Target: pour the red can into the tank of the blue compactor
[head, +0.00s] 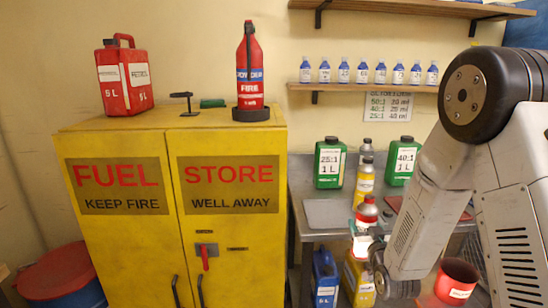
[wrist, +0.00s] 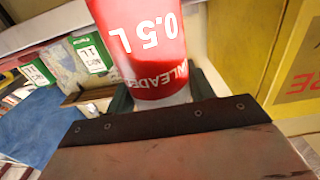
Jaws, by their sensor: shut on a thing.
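A red can (wrist: 150,42) marked "0.5 L", with a pale lower end, fills the middle of the wrist view. My gripper (wrist: 165,100) is shut on it, with the dark fingers at its two sides. Its lettering is upside down in that view, and its far end is cut off by the top edge. In the head view my arm reaches down at the right, and the jaws are mostly hidden there. A red and white bottle (head: 367,213) shows beside the wrist; I cannot tell if it is the held can. No blue compactor or tank shows.
A yellow fuel cabinet (head: 140,225) stands at the left with a red 5 L can (head: 125,78) and extinguisher (head: 250,75) on top. Green jugs (head: 329,163) stand on the metal bench (head: 300,190). A blue jug (head: 325,280) and red pot (head: 456,281) are lower down.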

